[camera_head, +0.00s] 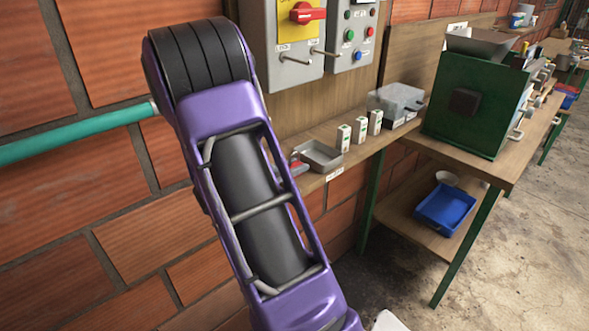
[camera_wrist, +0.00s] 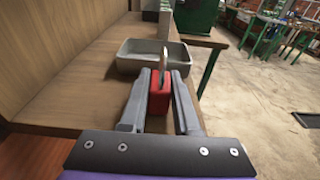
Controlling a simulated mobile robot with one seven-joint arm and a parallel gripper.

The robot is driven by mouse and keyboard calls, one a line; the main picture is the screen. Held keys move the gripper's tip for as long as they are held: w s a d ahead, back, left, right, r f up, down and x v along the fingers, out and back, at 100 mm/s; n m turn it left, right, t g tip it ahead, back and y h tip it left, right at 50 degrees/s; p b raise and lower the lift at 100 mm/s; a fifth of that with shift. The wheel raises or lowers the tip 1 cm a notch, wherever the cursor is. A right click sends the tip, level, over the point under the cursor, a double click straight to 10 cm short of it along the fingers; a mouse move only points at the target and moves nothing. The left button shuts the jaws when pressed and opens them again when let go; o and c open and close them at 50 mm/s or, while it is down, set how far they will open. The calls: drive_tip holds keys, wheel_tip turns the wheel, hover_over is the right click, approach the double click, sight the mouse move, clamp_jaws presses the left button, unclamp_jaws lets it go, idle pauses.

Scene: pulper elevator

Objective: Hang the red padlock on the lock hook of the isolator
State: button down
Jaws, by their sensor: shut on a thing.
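The red padlock (camera_wrist: 160,96) is between the fingers of my gripper (camera_wrist: 160,92) in the wrist view, with its metal shackle (camera_wrist: 163,59) pointing up and away. My gripper is shut on its body. In the head view the padlock (camera_head: 299,168) shows as a small red patch beside my purple arm, which hides most of my gripper. The isolator (camera_head: 287,72) is a grey wall box with a yellow plate and red handle (camera_head: 308,14). Two thin metal pegs (camera_head: 297,60) (camera_head: 325,53) stick out low on its front; I cannot tell which is the lock hook.
A grey open tray (camera_wrist: 126,62) lies on the wooden shelf just beyond the padlock. Several small white-and-green boxes (camera_head: 343,138), a grey case (camera_head: 396,100) and a green machine (camera_head: 468,100) stand further right. A button box (camera_head: 354,35) adjoins the isolator.

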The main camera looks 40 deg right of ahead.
wheel_tip(320, 180, up, 10)
drive_tip(key=shift+f+p, duration=0.1)
drive_tip(key=shift+p, duration=0.6)
drive_tip(key=w+a+f+n+t+y, duration=0.1)
drive_tip(key=a+f+n+t, duration=0.1)
drive_tip(key=a+f, duration=0.4)
drive_tip(key=w+a+f+n+t+y, duration=0.1)
drive_tip(key=a+f+t, duration=0.3)
drive_tip(key=a, duration=0.8)
drive_tip(key=w+a+f+n+t+y, duration=0.1)
drive_tip(key=a+f+n+t, duration=0.2)
drive_tip(key=a+f, duration=0.5)
drive_tip(key=shift+w+a+f+n+y, duration=0.15)
drive_tip(key=shift+w+a+n+y, duration=0.2)
drive_tip(key=shift+a, duration=0.6)
